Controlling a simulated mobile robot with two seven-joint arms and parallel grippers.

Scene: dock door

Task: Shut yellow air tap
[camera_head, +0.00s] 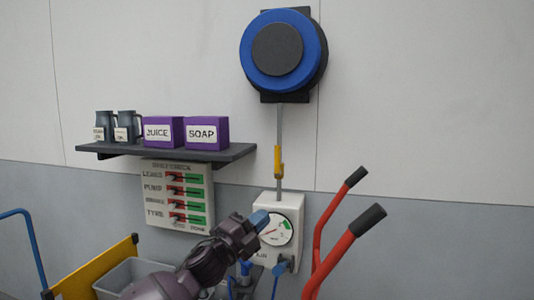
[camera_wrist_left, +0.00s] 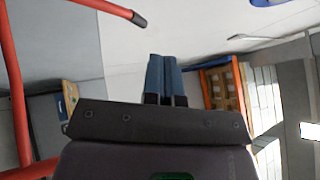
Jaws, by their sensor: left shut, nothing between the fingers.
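The yellow air tap (camera_head: 278,161) sits on the thin vertical grey pipe between the blue reel above and the gauge box below. Its yellow handle appears to lie along the pipe. My left gripper (camera_head: 260,218) is below and a little left of the tap, in front of the gauge box's upper left in the head view, and apart from the tap. Its blue fingers are together and empty, as they also show in the left wrist view (camera_wrist_left: 166,78). The tap does not show in the left wrist view. My right gripper is out of view.
The gauge box (camera_head: 291,208) has a round dial. A blue reel (camera_head: 254,44) hangs above. Red handles (camera_head: 335,253) with black grips rise at right. A shelf (camera_head: 230,153) with purple boxes and dark jugs is left, above a switch panel (camera_head: 149,200). A grey bin stands lower left.

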